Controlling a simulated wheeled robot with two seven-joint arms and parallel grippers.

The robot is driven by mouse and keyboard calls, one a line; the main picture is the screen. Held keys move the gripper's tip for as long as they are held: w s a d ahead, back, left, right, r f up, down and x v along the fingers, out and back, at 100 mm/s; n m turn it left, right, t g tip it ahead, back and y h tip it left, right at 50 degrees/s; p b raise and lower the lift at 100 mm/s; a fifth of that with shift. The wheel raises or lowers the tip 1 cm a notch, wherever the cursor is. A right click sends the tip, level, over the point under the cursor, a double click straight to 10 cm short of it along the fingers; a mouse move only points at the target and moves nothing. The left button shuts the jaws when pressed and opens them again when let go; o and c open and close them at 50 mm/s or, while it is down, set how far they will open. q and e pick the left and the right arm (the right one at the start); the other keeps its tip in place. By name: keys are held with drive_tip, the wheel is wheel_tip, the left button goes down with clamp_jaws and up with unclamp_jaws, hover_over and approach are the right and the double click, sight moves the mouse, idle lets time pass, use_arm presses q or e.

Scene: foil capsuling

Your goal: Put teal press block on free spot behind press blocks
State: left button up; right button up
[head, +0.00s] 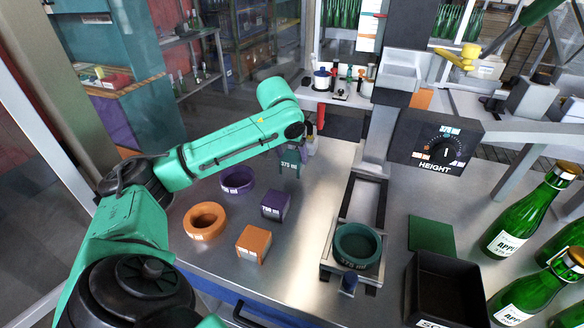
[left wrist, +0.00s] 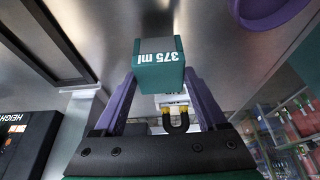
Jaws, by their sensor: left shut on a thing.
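The teal press block (head: 289,160), marked 375 ml, is held in my left gripper (head: 301,150) toward the back of the metal table. In the left wrist view the teal block (left wrist: 160,72) sits between the two purple fingers (left wrist: 162,95), which are shut on it. A purple press block (head: 275,205) and an orange press block (head: 253,244) stand in front of it, apart from it. I cannot tell whether the teal block touches the table. A yellow-tipped gripper (head: 457,58) on the right arm shows at the upper right; its opening is unclear.
A purple ring (head: 237,181) and an orange ring (head: 204,221) lie left of the blocks. A black bin (head: 446,290) and green bottles (head: 520,222) stand to the right.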

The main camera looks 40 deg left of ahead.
sight(290, 166)
use_arm(q)
drive_tip(key=f, duration=0.4)
drive_tip(key=shift+s, duration=0.2)
drive_tip(key=shift+f, duration=0.2)
drive_tip(key=o, duration=1.4)
use_arm(e)
drive_tip(key=shift+w+r, duration=0.25)
drive_tip(key=shift+w, duration=0.1)
use_arm(q)
drive_tip(key=shift+r, duration=0.1)
drive_tip(key=v, duration=1.2)
drive_tip(key=shift+b, duration=0.35)
use_arm(e)
drive_tip(key=shift+w+f, duration=0.15)
drive_tip(key=shift+f, duration=0.35)
use_arm(q)
drive_tip(key=shift+d, duration=0.15)
